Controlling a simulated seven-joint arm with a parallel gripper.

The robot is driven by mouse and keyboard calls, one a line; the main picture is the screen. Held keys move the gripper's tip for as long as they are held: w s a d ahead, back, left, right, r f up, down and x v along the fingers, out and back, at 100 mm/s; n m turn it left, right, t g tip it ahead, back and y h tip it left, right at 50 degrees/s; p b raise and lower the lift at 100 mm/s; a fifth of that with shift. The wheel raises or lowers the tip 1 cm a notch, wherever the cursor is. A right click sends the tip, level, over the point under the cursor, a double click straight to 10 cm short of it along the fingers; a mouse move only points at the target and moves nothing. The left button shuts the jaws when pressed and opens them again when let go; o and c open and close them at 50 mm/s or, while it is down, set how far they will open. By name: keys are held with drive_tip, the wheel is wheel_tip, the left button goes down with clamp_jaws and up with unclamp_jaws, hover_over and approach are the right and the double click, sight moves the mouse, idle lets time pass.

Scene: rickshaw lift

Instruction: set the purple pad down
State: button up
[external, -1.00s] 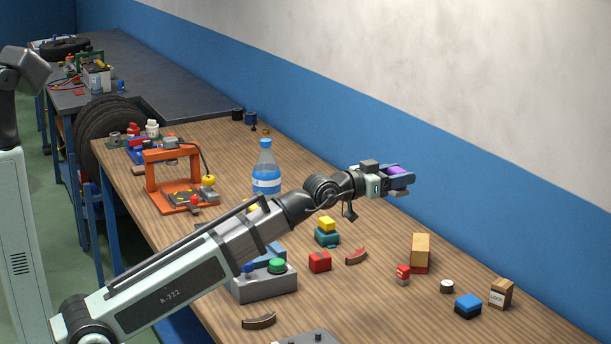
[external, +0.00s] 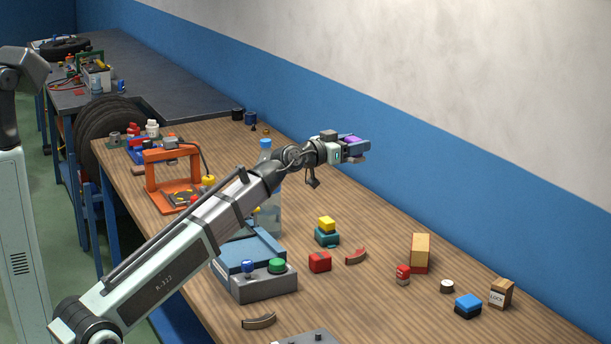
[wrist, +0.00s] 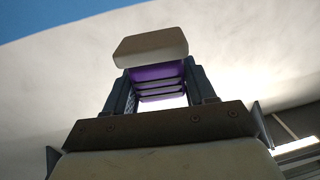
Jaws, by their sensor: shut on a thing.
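My gripper (external: 357,146) is raised above the far side of the wooden table, pointing right toward the wall. It is shut on the purple pad (external: 351,140), which shows as a purple patch between the fingers. In the wrist view the purple pad (wrist: 155,73) sits between the two dark fingers, with a pale block-shaped part at its outer end. The pad is clear of the table. Much of it is hidden by the fingers in the external view.
The wooden table (external: 375,290) holds a yellow-topped teal block (external: 327,236), a red block (external: 320,262), a tan block (external: 420,250), a blue block (external: 468,304) and a button box (external: 262,284). A bottle (external: 266,150) stands partly behind my arm. Bare wood lies right of the bottle.

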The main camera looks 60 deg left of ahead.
drive_tip(key=s+a, duration=0.4)
drive_tip(key=a, duration=0.6)
drive_tip(key=s+a+f+y, duration=0.1)
drive_tip(key=s+a, duration=0.2)
drive_tip(key=a, duration=0.7)
drive_tip(key=s+a, duration=0.4)
drive_tip(key=a, duration=0.6)
drive_tip(key=s+a+r+n+y, duration=0.1)
drive_tip(key=s+a+r, duration=0.1)
drive_tip(key=s+a, duration=1.05)
drive_tip(key=s+a+r, duration=0.2)
drive_tip(key=s+a, duration=0.9)
drive_tip(key=s, duration=0.2)
wheel_tip(320, 180, down, 27)
drive_tip(key=shift+w+d, duration=0.45)
drive_tip(key=shift+f, duration=0.15)
drive_tip(key=shift+f, duration=4.7)
drive_tip(key=shift+f, duration=0.15)
